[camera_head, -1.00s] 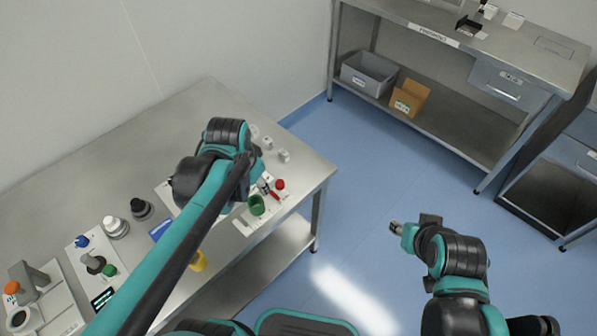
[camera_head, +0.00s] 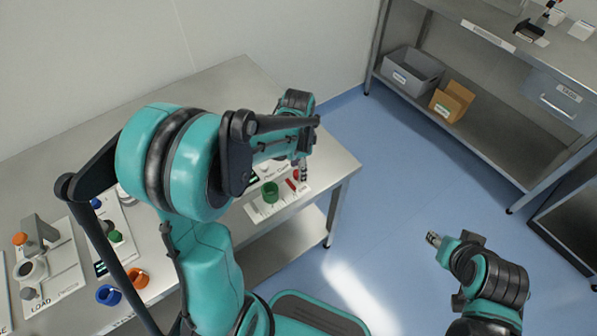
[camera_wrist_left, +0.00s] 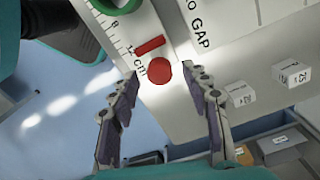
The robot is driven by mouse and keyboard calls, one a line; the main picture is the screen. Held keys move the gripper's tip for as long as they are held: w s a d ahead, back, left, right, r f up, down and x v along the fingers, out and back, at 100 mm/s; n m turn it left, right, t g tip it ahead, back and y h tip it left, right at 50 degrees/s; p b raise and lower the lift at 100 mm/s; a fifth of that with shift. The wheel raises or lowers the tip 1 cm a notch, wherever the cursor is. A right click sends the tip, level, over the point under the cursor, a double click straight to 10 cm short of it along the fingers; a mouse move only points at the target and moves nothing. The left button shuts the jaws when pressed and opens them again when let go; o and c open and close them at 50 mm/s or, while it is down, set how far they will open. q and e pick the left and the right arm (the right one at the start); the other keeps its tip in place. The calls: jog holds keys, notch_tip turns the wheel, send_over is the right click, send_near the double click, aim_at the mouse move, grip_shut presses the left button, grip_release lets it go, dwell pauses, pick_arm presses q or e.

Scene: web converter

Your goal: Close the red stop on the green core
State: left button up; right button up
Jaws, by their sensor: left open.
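The green core (camera_head: 270,192) stands on a white scale plate (camera_head: 262,212) near the table's right end. It also shows as a green ring (camera_wrist_left: 98,12) at the top of the left wrist view. The red stop shows as a red bar (camera_wrist_left: 150,46) on the plate, apart from the ring, with a round red knob (camera_wrist_left: 157,71) beside it. The red bar (camera_head: 291,185) also shows in the head view, right of the core. My left gripper (camera_head: 303,172) is open above the plate's right end. In the wrist view its fingers (camera_wrist_left: 163,82) straddle the knob without visible contact. My right gripper (camera_head: 433,239) hangs over the floor; its jaws are too small to judge.
Small white blocks (camera_wrist_left: 241,93) lie beside the plate. The table edge is close to the plate's right end. Further left stand a LOAD fixture (camera_head: 45,277), a blue ring (camera_head: 109,295) and an orange ring (camera_head: 138,278). A shelf bench (camera_head: 480,125) stands across the blue floor.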

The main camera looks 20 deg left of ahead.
pick_arm(q)
jog(key=shift+f, duration=0.4)
jog(key=c, duration=0.9)
jog(key=shift+o, duration=0.2)
jog(key=shift+s+a, duration=0.5)
jog(key=shift+s, duration=0.3)
jog(key=shift+s+a, duration=0.5)
jog(key=shift+s, duration=0.3)
jog(key=shift+w+d, duration=0.1)
jog(key=o, duration=0.9)
jog(key=shift+c, duration=0.2)
